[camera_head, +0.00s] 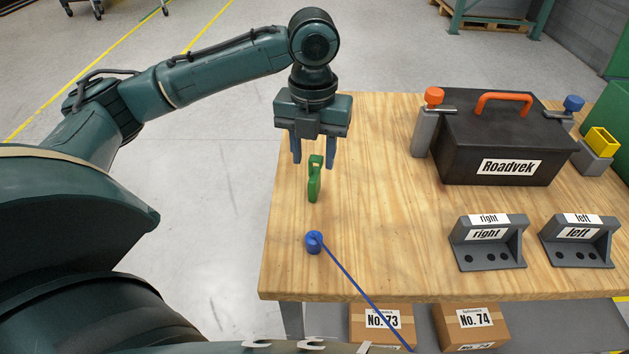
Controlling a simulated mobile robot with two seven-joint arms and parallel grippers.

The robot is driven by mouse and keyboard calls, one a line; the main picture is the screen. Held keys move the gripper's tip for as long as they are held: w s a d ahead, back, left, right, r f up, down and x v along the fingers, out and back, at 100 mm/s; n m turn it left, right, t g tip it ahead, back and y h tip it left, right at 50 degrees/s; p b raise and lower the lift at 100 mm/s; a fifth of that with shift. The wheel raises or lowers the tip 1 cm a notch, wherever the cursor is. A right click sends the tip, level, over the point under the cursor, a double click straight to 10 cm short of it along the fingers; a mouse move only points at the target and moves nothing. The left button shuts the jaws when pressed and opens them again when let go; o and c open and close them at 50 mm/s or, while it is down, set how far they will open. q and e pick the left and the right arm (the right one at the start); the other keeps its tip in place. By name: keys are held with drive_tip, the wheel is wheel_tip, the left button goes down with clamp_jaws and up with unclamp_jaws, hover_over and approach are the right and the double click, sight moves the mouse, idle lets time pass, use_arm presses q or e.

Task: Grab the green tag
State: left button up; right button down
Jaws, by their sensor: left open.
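The green tag (314,186) is on the left part of the wooden table, a slim green piece with a loop-like upper end. My left gripper (313,163) points downward over the tag, with its two fingers apart. The top of the tag shows between or just behind the fingertips; I cannot tell the exact depth. The fingers do not appear closed on it. My right gripper is not in view.
A black Roadvek case (470,150) with an orange handle stands to the right. Grey brackets marked right (487,245) and left (577,243) stand before it. Boxes lie below.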

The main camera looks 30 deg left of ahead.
sight(316, 177)
use_arm(q)
drive_tip(key=f, duration=0.4)
drive_tip(key=shift+w+a+f, duration=0.1)
drive_tip(key=shift+w+a, duration=0.05)
drive_tip(key=shift+w, duration=0.1)
drive_tip(key=shift+c, duration=0.3)
clamp_jaws()
